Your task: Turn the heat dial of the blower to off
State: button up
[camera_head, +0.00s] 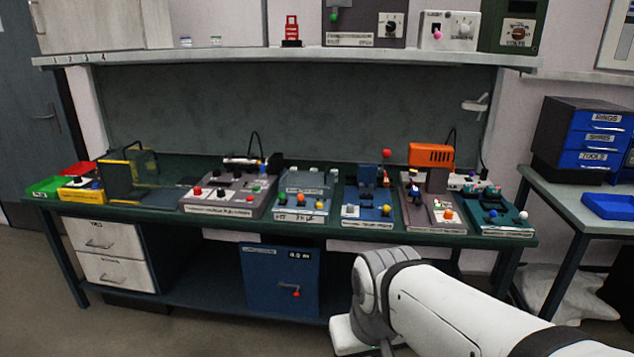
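No dial can be made out for certain as the blower's heat dial. An orange slotted housing (432,155), possibly the blower, stands on a grey unit (428,205) at the right part of the green bench. This unit has small coloured knobs on its front, too small to read. My white arm reaches in from the lower right, in front of the bench and below its top. Its fingers do not show, so I cannot see whether my gripper is open or shut.
The green bench (330,236) carries several control panels side by side. A shelf (290,55) above holds boxes with dials. Below are white drawers (98,238) and a blue cabinet (268,280). A side table (575,200) with blue drawers (598,138) stands right.

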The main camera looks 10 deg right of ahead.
aim_at(448, 214)
jog(key=u, duration=1.65)
jog(key=k, duration=1.65)
jog(key=z, duration=1.7)
jog(key=i, duration=1)
jog(key=z, duration=0.1)
